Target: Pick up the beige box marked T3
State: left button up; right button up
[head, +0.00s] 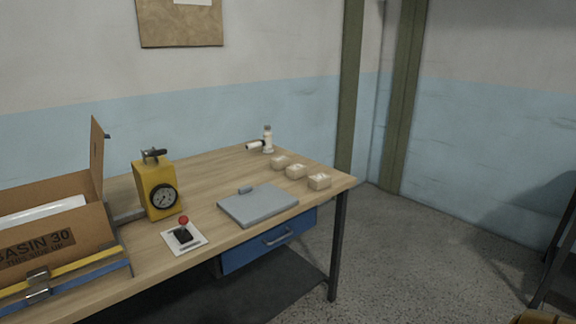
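Three small beige boxes sit in a slanting row near the right end of the wooden table in the head view. One beige box (280,162) is farthest back, a second beige box (296,171) is in the middle, and a third beige box (319,181) is nearest the right corner. Their markings are too small to read, so I cannot tell which is T3. Neither of my grippers is in view.
A blue drawer (268,240) hangs below.

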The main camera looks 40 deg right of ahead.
aim_at(297, 171)
jog(key=i+l+z, duration=0.5)
jog(key=i+l, duration=0.15)
jog(key=l, duration=0.35)
jog(key=i+l+z, duration=0.45)
jog(key=i+l, duration=0.35)
